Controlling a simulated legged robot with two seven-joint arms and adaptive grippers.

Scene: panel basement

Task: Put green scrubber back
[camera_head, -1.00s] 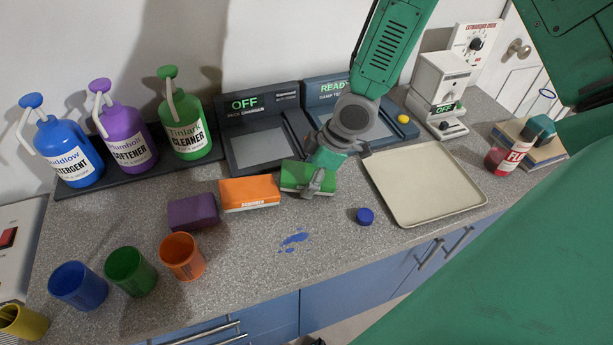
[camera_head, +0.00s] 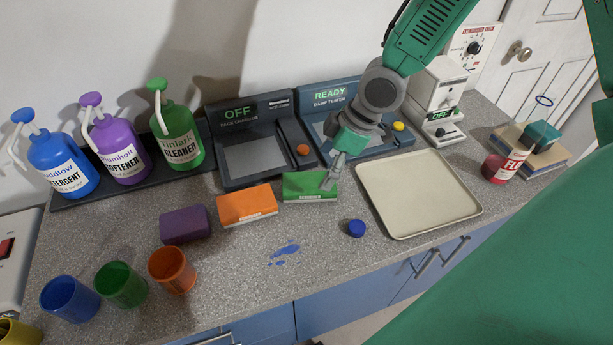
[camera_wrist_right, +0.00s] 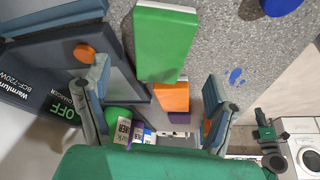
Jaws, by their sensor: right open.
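The green scrubber (camera_head: 309,186) lies on the counter at the right end of a row, beside the orange scrubber (camera_head: 247,205) and the purple scrubber (camera_head: 185,224). My right gripper (camera_head: 331,179) is at the green scrubber's right end in the head view. In the right wrist view the green scrubber (camera_wrist_right: 164,42) lies beyond the spread fingers of my right gripper (camera_wrist_right: 158,100), with nothing held between them. Whether a finger touches the scrubber cannot be told. My left gripper is not in view.
A beige tray (camera_head: 470,211) lies to the right, with a blue cap (camera_head: 356,228) in front. The damp tester (camera_head: 385,147) and an OFF pad (camera_head: 225,179) stand behind. Cups, including an orange cup (camera_head: 172,269), stand front left. Blue spots (camera_head: 285,252) mark the counter.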

